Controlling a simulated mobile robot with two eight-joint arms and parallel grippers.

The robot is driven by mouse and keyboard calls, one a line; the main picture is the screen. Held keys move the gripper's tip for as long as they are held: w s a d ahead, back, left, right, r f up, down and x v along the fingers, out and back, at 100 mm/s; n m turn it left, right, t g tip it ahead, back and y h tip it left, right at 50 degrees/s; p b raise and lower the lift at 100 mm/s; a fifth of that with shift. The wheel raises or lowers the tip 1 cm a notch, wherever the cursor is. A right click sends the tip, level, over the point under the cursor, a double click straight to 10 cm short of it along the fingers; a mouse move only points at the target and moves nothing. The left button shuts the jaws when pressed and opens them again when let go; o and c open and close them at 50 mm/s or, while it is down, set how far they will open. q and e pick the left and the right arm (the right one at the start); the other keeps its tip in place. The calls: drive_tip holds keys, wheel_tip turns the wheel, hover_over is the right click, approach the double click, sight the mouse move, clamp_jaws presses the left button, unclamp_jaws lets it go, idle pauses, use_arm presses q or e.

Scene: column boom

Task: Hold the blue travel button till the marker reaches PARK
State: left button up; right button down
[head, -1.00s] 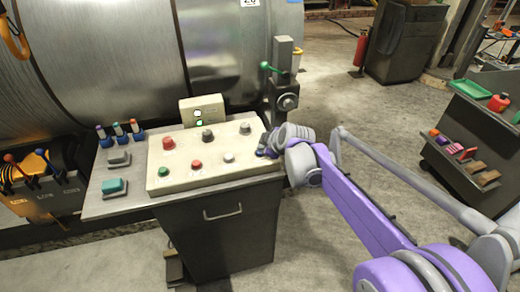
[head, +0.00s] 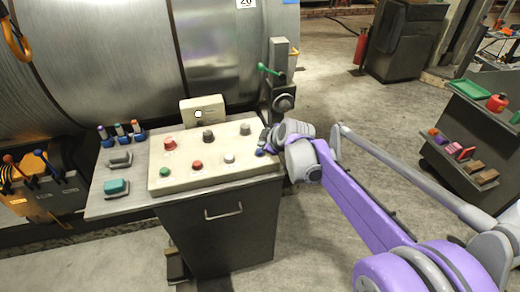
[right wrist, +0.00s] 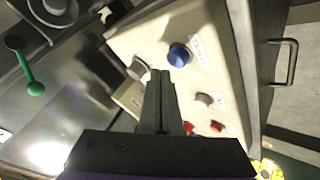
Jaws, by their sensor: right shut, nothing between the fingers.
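The blue button (head: 260,153) sits at the right end of the cream control panel (head: 180,182). In the right wrist view the blue button (right wrist: 179,55) shows whole, with a label beside it. My right gripper (head: 266,142) is over that end of the panel, close to the button. In the right wrist view the right gripper (right wrist: 160,76) is shut and empty, its tips beside the button, not covering it. A small indicator box (head: 203,110) behind the panel shows one pale round lamp. I cannot make out a marker or the word PARK. My left gripper is out of view.
Red, green, black and white buttons share the panel. A post with a green handle (head: 268,69) stands behind its right end, near my right arm. A large metal drum (head: 130,60) fills the back left. A tool cart (head: 470,150) stands at right; the floor between is clear.

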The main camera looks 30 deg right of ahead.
drive_tip(key=shift+r+p, duration=2)
drive_tip(key=shift+r, duration=0.55)
drive_tip(key=shift+f, duration=0.1)
drive_tip(key=s+a+f+m+g, duration=0.1)
drive_tip(key=s+a+f+m, duration=0.2)
drive_tip(key=s, duration=0.6)
drive_tip(key=s+a+f+m+g+p, duration=0.1)
drive_tip(key=s+a+f+m, duration=0.1)
drive_tip(key=s+a, duration=0.5)
drive_tip(key=s+a+f+m+g, duration=0.1)
drive_tip(key=s+a+f+m, duration=0.2)
drive_tip(key=s, duration=0.8)
drive_tip(key=shift+s+a+f+m+g, duration=0.3)
drive_tip(key=shift+s+a+f+g, duration=0.1)
drive_tip(key=shift+a, duration=0.7)
drive_tip(key=shift+w, duration=0.1)
